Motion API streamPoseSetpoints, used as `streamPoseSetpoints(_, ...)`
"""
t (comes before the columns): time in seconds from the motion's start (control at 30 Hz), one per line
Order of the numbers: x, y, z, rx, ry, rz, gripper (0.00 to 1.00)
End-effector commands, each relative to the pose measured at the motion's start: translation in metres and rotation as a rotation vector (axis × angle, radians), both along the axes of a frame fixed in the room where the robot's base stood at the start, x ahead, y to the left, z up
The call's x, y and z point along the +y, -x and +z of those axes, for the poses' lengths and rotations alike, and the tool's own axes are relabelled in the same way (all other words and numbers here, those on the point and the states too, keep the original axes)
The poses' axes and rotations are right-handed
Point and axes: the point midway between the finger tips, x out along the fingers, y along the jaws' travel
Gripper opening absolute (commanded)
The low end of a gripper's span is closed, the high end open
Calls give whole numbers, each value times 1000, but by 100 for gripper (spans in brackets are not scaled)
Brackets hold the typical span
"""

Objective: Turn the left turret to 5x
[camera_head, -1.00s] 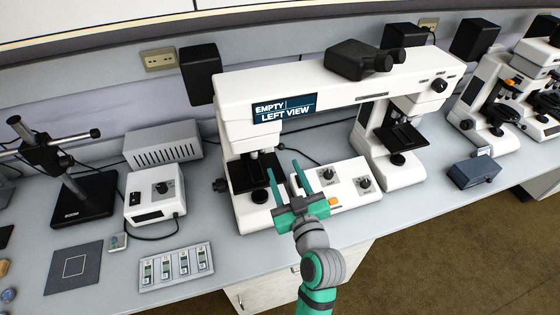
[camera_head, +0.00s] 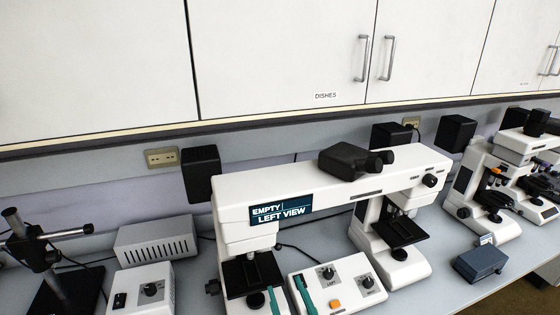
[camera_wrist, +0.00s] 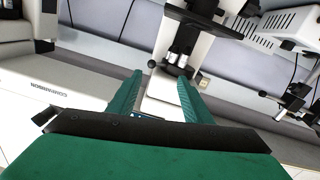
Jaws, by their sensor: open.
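The left turret (camera_head: 250,258) is a small dark and silver cluster under the left end of the white comparison microscope (camera_head: 233,222), above a black stage (camera_head: 246,272). In the wrist view, which is upside down, its silver objectives (camera_wrist: 182,45) show beyond my fingers. Its magnification marks are too small to read. The display (camera_head: 281,208) reads "EMPTY | LEFT VIEW". My gripper (camera_head: 286,285) is open and empty, its green fingertips low in front of the left column. In the wrist view, my gripper (camera_wrist: 160,80) has its fingers apart, with no contact with the turret visible.
A control box (camera_head: 335,281) with two knobs stands between the microscope's columns, close to my fingers. A vented grey box (camera_head: 156,245) and a dial box (camera_head: 142,290) stand left. Black eyepieces (camera_head: 352,160) top the bridge. Closed cabinets (camera_head: 285,60) hang above.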

Motion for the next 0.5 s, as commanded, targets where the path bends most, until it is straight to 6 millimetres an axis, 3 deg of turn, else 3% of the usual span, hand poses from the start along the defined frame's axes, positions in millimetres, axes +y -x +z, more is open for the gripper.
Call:
streamPoseSetpoints(0.27, -5, 46, -75, 105, -85, -128, 45)
streamPoseSetpoints(0.5, -8, 106, -129, 170, -128, -239, 45)
